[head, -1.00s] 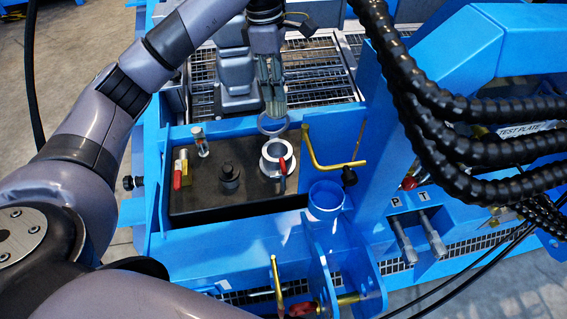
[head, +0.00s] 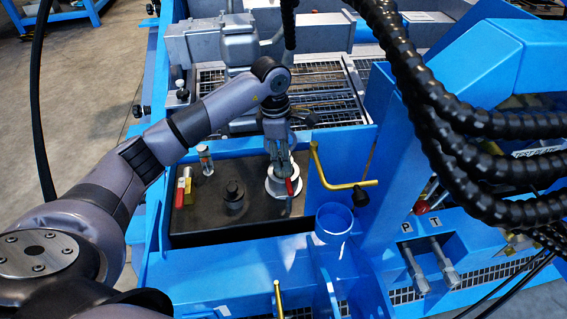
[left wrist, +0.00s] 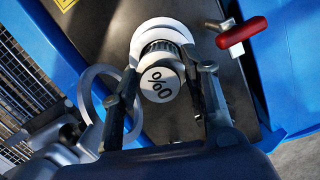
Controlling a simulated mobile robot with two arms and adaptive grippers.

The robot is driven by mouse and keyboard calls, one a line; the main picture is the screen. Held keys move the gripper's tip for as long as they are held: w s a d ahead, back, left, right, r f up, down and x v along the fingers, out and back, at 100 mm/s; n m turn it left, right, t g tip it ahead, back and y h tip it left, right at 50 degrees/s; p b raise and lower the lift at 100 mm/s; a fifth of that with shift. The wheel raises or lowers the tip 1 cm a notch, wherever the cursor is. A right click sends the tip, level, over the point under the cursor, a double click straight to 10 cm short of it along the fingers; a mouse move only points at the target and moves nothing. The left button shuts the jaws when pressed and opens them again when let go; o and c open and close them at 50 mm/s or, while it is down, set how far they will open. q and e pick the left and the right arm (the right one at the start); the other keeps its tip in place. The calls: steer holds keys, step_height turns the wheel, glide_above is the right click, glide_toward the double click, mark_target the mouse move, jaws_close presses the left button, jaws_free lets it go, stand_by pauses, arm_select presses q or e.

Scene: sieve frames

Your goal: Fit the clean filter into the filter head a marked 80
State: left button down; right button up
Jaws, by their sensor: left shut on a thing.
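In the left wrist view, my left gripper (left wrist: 168,105) is shut on the clean filter (left wrist: 160,83), whose pale end cap carries a "0%" mark, upside down here. The filter's dark ribbed body lines up with the white collar of the filter head (left wrist: 164,27). I cannot tell how deep it sits in it. No "80" mark is readable. My right gripper is not in view.
A black cap (head: 234,194) and a red-handled valve (head: 181,190) stand left of the filter head. A bent yellow bar (head: 325,175) and a blue open cup (head: 333,220) are close on the right. A pale ring (left wrist: 97,95) shows beside the left finger.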

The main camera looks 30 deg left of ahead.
arm_select(q)
steer(key=shift+f, duration=1.5)
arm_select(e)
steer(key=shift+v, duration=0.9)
arm_select(q)
steer(key=shift+s+f+b, duration=0.2)
steer(key=shift+f+b, duration=0.4)
steer(key=c, duration=1.4)
jaws_free()
steer(key=shift+o, duration=1)
steer(key=shift+f, duration=0.2)
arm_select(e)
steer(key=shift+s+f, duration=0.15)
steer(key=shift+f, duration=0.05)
arm_select(q)
steer(key=shift+r, duration=0.15)
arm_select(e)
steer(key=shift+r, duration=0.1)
